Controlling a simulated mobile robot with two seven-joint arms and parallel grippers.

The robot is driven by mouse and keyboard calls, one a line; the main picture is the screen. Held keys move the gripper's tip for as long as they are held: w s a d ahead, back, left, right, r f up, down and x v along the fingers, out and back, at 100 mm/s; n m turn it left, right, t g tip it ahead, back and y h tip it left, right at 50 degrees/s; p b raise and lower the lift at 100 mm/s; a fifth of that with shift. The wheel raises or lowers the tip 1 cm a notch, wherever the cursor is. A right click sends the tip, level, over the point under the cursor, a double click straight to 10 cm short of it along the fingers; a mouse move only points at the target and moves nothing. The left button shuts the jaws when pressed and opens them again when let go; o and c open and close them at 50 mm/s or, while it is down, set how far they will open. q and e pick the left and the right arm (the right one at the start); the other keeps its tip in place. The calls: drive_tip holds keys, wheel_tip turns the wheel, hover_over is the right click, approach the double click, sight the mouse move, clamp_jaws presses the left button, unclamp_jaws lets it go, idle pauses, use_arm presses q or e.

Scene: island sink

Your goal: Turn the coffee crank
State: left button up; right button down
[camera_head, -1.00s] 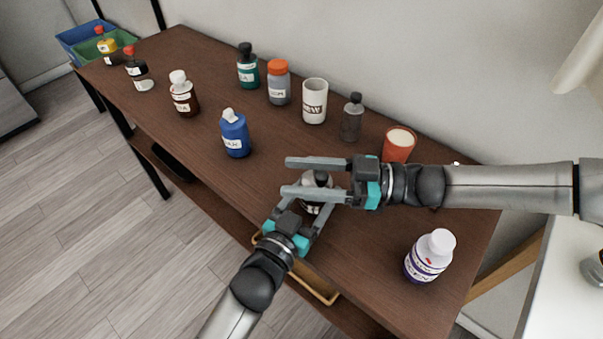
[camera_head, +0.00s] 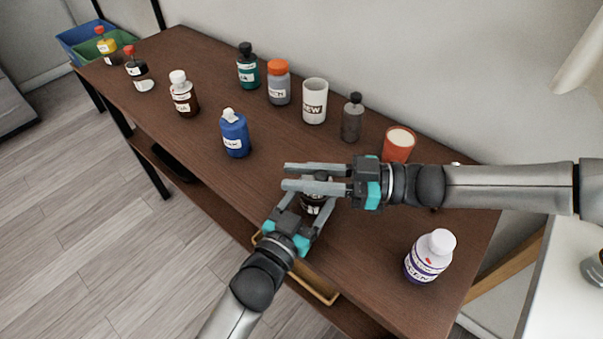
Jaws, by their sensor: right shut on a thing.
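A small dark coffee grinder with a white marking (camera_head: 313,202) stands near the front edge of the table, mostly hidden under my grippers. My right gripper (camera_head: 286,176) reaches in from the right above the grinder, its fingers pointing left and close together. It is shut on a part at the grinder's top, apparently the crank, which the fingers hide. My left gripper (camera_head: 311,200) reaches up from below with one finger on each side of the grinder's body. I cannot tell whether its fingers press on the body.
A blue bottle (camera_head: 235,136), a white mug (camera_head: 314,101), a grey bottle (camera_head: 352,119) and a red cup (camera_head: 398,145) stand behind. A white-capped purple-labelled bottle (camera_head: 427,260) stands at front right.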

drive_tip(key=shift+t, duration=0.3)
drive_tip(key=shift+w+a+m+t, duration=0.1)
drive_tip(key=shift+a+m+t, duration=0.05)
drive_tip(key=shift+m+t, duration=0.6)
drive_tip(key=c, duration=0.7)
unclamp_jaws()
drive_tip(key=shift+o, duration=0.2)
drive_tip(key=s+d, duration=0.1)
drive_tip(key=d, duration=1.1)
drive_tip(key=shift+s, duration=0.3)
